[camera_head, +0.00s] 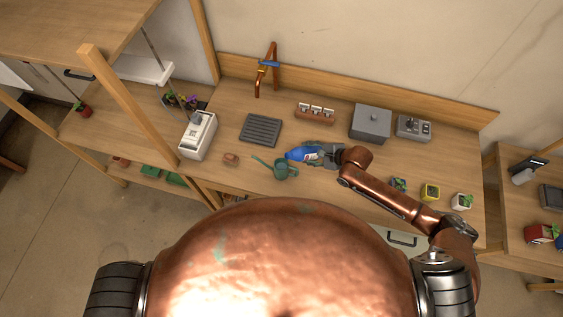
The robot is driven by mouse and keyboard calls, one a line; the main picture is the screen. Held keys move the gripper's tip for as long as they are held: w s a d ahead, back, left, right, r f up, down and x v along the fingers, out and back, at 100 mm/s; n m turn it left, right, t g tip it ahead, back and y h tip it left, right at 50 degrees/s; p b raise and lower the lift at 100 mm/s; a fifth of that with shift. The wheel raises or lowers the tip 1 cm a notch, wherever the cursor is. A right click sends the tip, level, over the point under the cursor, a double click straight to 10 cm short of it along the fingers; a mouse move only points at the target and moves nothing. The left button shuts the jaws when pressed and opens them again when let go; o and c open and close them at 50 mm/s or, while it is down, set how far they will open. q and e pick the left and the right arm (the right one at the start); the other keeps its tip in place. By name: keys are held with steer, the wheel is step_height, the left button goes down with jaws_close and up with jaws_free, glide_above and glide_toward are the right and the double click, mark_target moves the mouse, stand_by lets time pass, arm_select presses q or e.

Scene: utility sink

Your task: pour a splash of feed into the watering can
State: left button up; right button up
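A small green watering can (284,171) stands on the wooden bench near its front edge, with its spout pointing left. A blue bottle with a white label (302,154) is just above and right of the can in the picture, tilted well over with its narrow end toward the left. My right gripper (318,154) is shut on the bottle from the right side. Whether any liquid leaves the bottle is too small to tell. My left gripper is not in view.
A dark ribbed tray (261,130) lies behind the can. A brown lump (231,158) and a white box-like device (198,136) are to the left.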

steer(key=shift+r+h, duration=0.4)
steer(key=shift+r, duration=0.05)
stand_by(0.7)
steer(key=shift+w+d+r, duration=0.1)
steer(key=shift+r, duration=0.1)
stand_by(0.5)
steer(key=shift+r+n, duration=0.1)
steer(key=shift+n, duration=0.2)
steer(key=shift+d+r+t, duration=0.1)
steer(key=shift+r+t, duration=0.05)
steer(key=shift+t, duration=0.15)
steer(key=shift+h, duration=0.4)
steer(key=shift+a+r+p, duration=0.2)
steer(key=shift+r+p, duration=0.15)
steer(key=shift+p, duration=0.55)
steer(key=shift+a+r+h+p, duration=0.1)
steer(key=shift+r+h+p, duration=0.05)
steer(key=shift+h+p, duration=0.2)
